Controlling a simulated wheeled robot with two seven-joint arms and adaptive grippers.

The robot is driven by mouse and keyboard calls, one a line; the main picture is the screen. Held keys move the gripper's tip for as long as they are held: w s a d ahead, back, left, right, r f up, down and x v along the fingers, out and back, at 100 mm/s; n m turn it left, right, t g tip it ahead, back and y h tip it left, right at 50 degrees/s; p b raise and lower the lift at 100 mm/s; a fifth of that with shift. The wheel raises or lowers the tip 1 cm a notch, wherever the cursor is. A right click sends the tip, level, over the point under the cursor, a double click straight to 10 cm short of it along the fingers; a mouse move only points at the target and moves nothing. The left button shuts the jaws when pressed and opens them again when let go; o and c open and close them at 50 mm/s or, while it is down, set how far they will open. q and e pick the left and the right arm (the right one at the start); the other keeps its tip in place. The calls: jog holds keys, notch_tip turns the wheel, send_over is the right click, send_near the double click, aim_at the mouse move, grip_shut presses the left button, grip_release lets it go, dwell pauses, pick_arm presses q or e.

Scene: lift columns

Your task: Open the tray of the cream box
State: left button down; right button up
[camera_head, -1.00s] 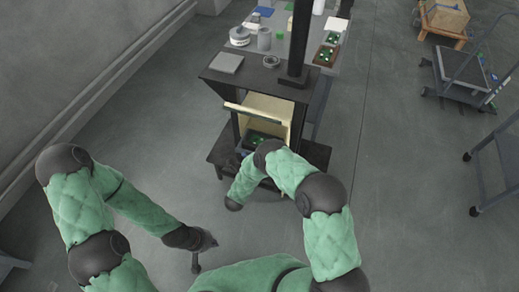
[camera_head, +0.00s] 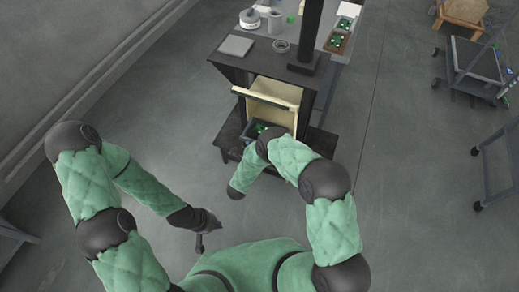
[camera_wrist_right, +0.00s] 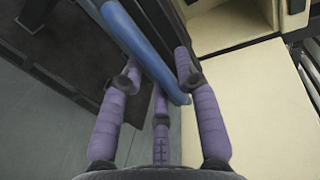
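The cream box (camera_head: 280,91) sits under the dark top of a stand in the head view, with a bar along its front edge. The right fingers do not show in the head view. My left gripper (camera_head: 207,230) is open and empty, low over the floor.
The dark stand top (camera_head: 262,66) carries a grey pad (camera_head: 236,46), a small round dish (camera_head: 281,46) and a black column (camera_head: 308,35). A table with containers stands behind. Wheeled carts (camera_head: 473,62) are at the right. Floor between is clear.

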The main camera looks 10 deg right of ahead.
jog(key=v, duration=0.7)
jog(key=shift+s, duration=0.2)
jog(key=shift+a, duration=0.15)
jog(key=s+d+f+n+g+y, duration=0.1)
jog(key=s+f+n+g+y, duration=0.2)
jog(key=f+n+g+y, duration=0.45)
jog(key=s+r+n+g+y, duration=0.2)
jog(key=s+n, duration=0.5)
jog(key=s, duration=0.2)
jog(key=s+r+n+g+y, duration=0.3)
jog(key=s+n, duration=0.5)
jog(key=s, duration=0.2)
jog(key=shift+s+d+r, duration=0.2)
jog(key=shift+d+r, duration=0.05)
jog(key=shift+d, duration=0.1)
